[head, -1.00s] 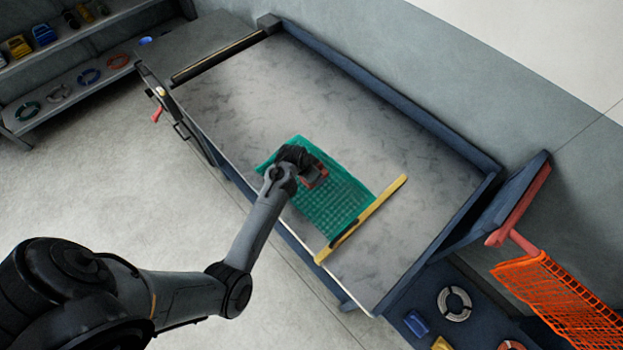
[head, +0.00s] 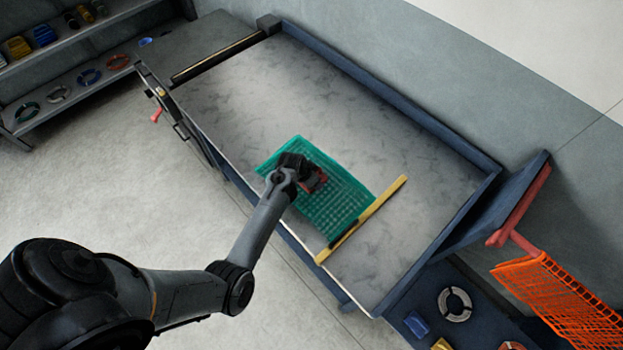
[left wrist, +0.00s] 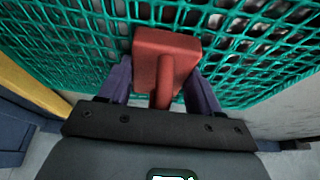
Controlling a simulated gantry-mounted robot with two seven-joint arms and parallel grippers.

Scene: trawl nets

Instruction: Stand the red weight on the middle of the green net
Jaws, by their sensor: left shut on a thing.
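The green net (head: 335,205) lies spread on the grey table, one end against a yellow bar. My left gripper (head: 311,180) is over the middle to far-left part of the net. In the left wrist view the gripper (left wrist: 160,88) is shut on the red weight (left wrist: 166,55), its two fingers on either side of the stem. The weight has a blocky red body and a thin stem, with green mesh behind it. In the head view the red weight (head: 320,183) is mostly hidden by the gripper. I cannot tell whether it touches the net. My right gripper is not in view.
The yellow bar (head: 385,205) lies across the net's near-right end. The grey table (head: 330,95) is clear beyond the net, with a raised blue edge (head: 400,110) at the back. An orange net (head: 560,300) hangs at the lower right. A shelf of rings stands at the upper left.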

